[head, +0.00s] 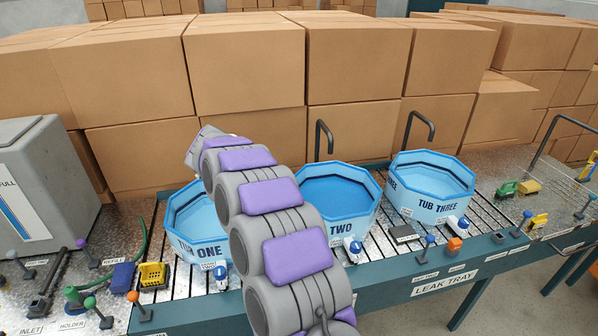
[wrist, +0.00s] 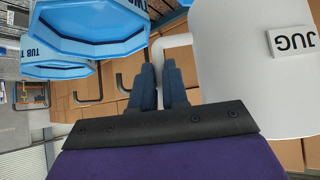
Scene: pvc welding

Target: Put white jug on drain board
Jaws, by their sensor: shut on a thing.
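The white jug (wrist: 235,75), with a JUG label, fills the right of the wrist view. Its white handle (wrist: 178,41) reaches left to my gripper (wrist: 161,75), whose two dark fingers are close together and shut on it. The wrist view looks turned over, with tubs at the top. In the head view my arm reaches up over tub one; the fingers and jug are hidden behind it. A slatted metal surface (head: 375,248) runs under and in front of the tubs. I cannot tell whether it is the drain board.
Blue tubs one (head: 190,232), two (head: 340,195) and three (head: 430,180) stand in a row with taps. A grey tank (head: 45,190) is at left. Small coloured tools lie along the front edge. Stacked cardboard boxes (head: 245,65) close off the back.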

